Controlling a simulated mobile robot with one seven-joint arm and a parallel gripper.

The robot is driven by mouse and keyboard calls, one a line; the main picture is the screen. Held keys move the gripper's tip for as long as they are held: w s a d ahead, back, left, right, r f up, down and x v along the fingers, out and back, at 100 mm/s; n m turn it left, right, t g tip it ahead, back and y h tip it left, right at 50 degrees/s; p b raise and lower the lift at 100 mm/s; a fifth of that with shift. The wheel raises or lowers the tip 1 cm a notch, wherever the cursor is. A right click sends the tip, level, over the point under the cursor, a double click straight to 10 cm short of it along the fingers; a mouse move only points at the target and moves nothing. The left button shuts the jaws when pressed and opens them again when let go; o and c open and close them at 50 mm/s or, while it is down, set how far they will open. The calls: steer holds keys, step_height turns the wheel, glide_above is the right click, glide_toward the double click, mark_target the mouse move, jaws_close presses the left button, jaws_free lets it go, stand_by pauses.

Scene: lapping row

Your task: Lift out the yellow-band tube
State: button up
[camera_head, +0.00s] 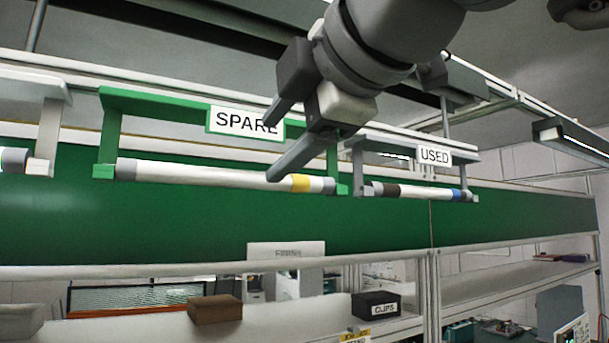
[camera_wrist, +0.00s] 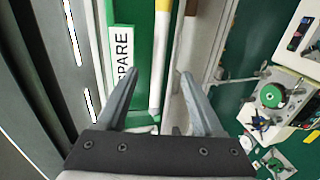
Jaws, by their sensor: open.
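The yellow-band tube (camera_head: 210,174) is a long white tube with grey parts and a yellow band (camera_head: 300,183) near its right end. It lies level across the two arms of the green SPARE holder (camera_head: 155,105). My gripper (camera_head: 269,148) is open and empty in front of the holder, and its lower finger overlaps the tube in the head view. In the wrist view the tube (camera_wrist: 159,62) runs between the two open fingertips (camera_wrist: 158,75), with the yellow band at the top edge. Whether the fingers touch it or stand short of it I cannot tell.
A grey USED holder (camera_head: 380,142) with a brown-and-blue-banded tube (camera_head: 425,192) hangs close on the right. Another holder (camera_head: 50,115) is at the left edge. A green panel (camera_head: 200,225) lies behind. Below are a brown block (camera_head: 215,309) and a black CLIPS box (camera_head: 376,305).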

mark_target(241, 175)
steer(key=p+x, duration=0.2)
steer(key=x, duration=0.8)
steer(key=shift+s+a+r+p, duration=0.1)
steer(key=shift+a+p, duration=0.1)
steer(key=shift+p, duration=0.1)
jaws_close()
